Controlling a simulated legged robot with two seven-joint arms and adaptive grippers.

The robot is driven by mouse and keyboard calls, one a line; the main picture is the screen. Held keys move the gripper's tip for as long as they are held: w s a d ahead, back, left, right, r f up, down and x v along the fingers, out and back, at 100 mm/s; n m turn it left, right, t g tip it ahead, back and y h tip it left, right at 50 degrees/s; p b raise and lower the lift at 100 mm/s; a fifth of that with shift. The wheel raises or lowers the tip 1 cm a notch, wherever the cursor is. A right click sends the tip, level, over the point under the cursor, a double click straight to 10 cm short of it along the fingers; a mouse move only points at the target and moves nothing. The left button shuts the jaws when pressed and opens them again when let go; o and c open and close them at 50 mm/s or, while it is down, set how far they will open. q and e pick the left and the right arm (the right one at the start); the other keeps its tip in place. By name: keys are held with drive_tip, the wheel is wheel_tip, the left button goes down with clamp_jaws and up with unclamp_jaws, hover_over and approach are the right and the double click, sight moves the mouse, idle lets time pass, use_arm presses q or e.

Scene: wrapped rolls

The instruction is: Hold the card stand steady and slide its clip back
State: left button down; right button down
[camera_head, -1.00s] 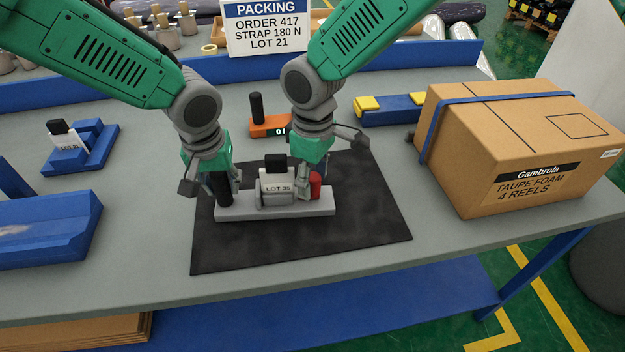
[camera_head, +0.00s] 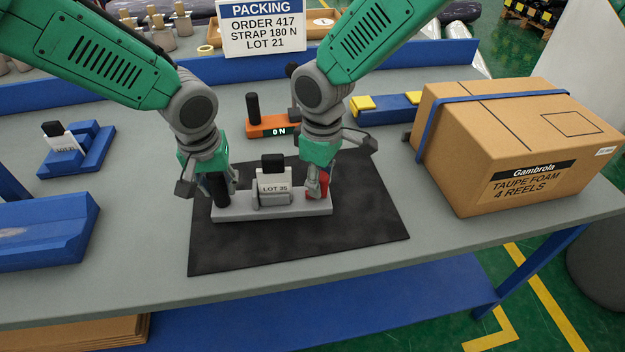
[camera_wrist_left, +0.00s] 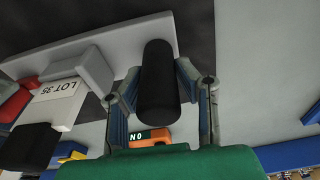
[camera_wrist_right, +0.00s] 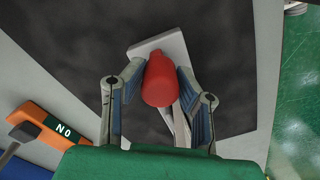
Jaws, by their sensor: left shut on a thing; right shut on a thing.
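The card stand has a grey base bar (camera_head: 290,211) lying on a black mat (camera_head: 300,248). A black post (camera_wrist_left: 158,85) stands at its left end. A white card marked LOT 35 (camera_head: 273,187) with a black top stands upright in the grey holder at its middle. A red knob (camera_wrist_right: 160,80), seemingly the clip's, is at its right end. My left gripper (camera_head: 214,190) is shut on the black post. My right gripper (camera_head: 320,190) is shut on the red knob and partly hides it in the head view.
Behind is an orange gauge (camera_head: 272,125) reading 0 N. A strapped cardboard box (camera_head: 510,150) stands at right. Blue blocks with another card (camera_head: 75,150) and a larger blue tray (camera_head: 45,230) lie at left. The mat's front is clear.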

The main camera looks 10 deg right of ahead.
drive_tip(key=c, duration=1.2)
unclamp_jaws()
drive_tip(key=shift+r, duration=0.1)
wheel_tip(320, 180, up, 12)
drive_tip(key=shift+w, duration=0.15)
use_arm(q)
drive_tip(key=c, duration=1.1)
unclamp_jaws()
